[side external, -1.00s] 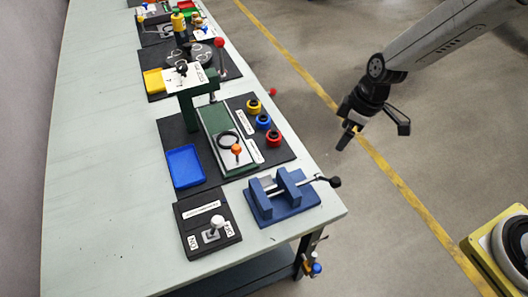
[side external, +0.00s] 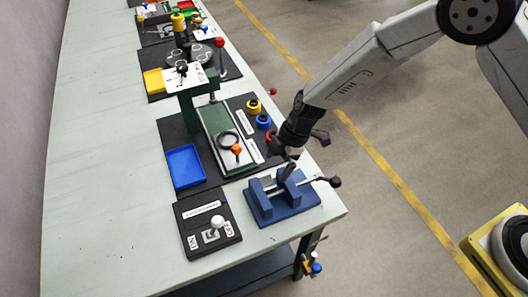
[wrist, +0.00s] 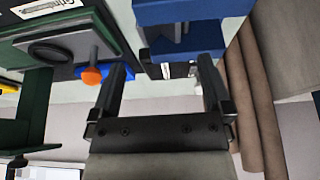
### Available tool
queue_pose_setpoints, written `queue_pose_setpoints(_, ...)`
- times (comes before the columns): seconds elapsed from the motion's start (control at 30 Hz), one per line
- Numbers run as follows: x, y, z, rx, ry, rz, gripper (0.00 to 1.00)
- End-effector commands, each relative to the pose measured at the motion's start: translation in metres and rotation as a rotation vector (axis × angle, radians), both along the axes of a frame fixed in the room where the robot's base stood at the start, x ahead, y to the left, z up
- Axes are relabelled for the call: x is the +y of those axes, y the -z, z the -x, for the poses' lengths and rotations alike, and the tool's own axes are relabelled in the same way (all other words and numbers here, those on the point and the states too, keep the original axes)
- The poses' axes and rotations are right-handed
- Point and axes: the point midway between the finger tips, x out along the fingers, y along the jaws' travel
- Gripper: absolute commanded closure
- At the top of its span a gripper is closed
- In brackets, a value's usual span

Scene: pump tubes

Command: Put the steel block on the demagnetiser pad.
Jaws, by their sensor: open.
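A blue vise (side external: 284,200) stands at the near right corner of the bench. A grey metal piece (side external: 268,184) shows at its jaws, perhaps the steel block; I cannot tell for sure. My gripper (side external: 289,168) is open, just above and behind the vise. In the wrist view the open fingers (wrist: 163,65) point towards the blue vise (wrist: 190,14), with a bright metal part (wrist: 180,70) between them. I cannot pick out the demagnetiser pad with certainty; a black panel (side external: 194,237) with an ON/OFF lever and an unreadable label lies left of the vise.
The bench's left side is clear.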

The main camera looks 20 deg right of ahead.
Motion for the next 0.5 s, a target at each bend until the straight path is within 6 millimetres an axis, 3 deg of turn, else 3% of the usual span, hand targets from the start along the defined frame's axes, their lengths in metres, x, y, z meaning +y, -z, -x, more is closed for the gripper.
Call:
queue_pose_setpoints(0.27, 0.003, 0.008, 0.000, 0.002, 0.001, 0.001, 0.00)
queue_pose_setpoints(0.5, 0.012, 0.029, 0.000, 0.001, 0.001, 0.001, 0.00)
